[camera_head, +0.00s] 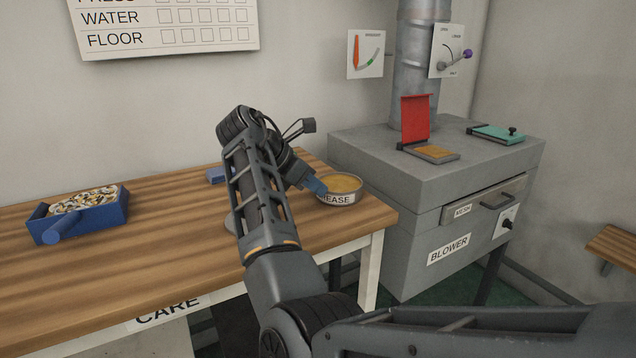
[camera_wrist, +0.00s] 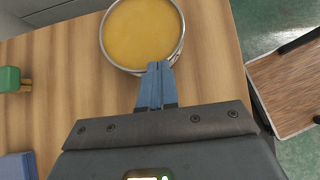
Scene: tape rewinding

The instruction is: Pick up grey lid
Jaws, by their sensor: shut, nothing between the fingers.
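A round grey, flat thing, likely the grey lid (camera_head: 231,224), lies on the wooden bench, mostly hidden behind my arm in the head view. It is not seen in the wrist view. In the wrist view the fingertips (camera_wrist: 159,67) overlap the near rim of the tin (camera_wrist: 105,50), which holds a yellow-orange filling. I cannot tell whether they touch the rim.
A blue tray (camera_head: 85,222) of small mixed pieces stands at the bench's left. A blue block (camera_head: 215,175) lies behind my arm. A green-headed thing (camera_wrist: 9,79) shows in the wrist view. The grey blower box (camera_head: 440,180) stands right of the bench.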

